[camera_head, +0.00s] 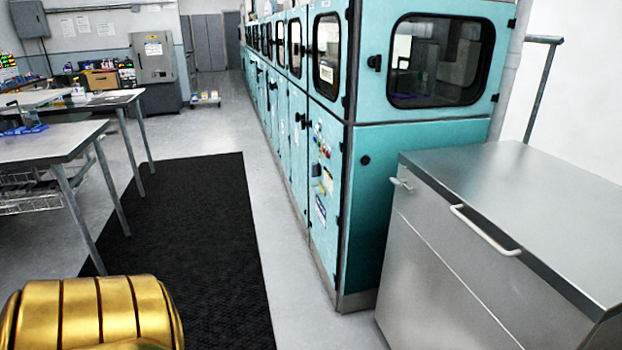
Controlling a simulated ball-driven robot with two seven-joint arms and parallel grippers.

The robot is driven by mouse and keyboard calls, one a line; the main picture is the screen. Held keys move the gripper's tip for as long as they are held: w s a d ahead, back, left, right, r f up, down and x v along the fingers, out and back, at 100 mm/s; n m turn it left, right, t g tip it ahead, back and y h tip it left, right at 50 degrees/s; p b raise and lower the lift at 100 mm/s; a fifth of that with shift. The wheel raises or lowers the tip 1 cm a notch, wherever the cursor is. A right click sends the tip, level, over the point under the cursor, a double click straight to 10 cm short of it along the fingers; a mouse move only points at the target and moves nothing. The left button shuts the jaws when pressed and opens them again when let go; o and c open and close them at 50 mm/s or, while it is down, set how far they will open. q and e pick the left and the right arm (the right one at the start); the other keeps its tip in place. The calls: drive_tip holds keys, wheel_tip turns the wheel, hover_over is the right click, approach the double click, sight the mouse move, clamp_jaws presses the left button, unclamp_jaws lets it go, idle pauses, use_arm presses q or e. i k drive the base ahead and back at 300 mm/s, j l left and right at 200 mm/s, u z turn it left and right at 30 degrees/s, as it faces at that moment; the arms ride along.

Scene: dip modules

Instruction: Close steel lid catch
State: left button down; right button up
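A steel cabinet or chest (440,260) stands at the right, with a flat steel top that looks like a lid (530,190) lying level on it. A small pale catch-like fitting (401,184) sticks out near the top left of its front face; I cannot tell whether it is fastened. A longer pale bar handle (484,231) sits on the front just below the top edge. Neither gripper shows. A gold rounded part of my own body fills the lower left corner, far from the steel cabinet.
A row of teal cabinets (365,210) with dark windows runs back from behind the steel cabinet. A black mat (190,240) lies on the grey floor. Work tables (50,145) stand at the left. A grey rail (541,90) rises behind the steel cabinet. The floor before it is clear.

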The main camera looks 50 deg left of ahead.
sight(398, 183)
drive_tip(key=u, duration=1.15)
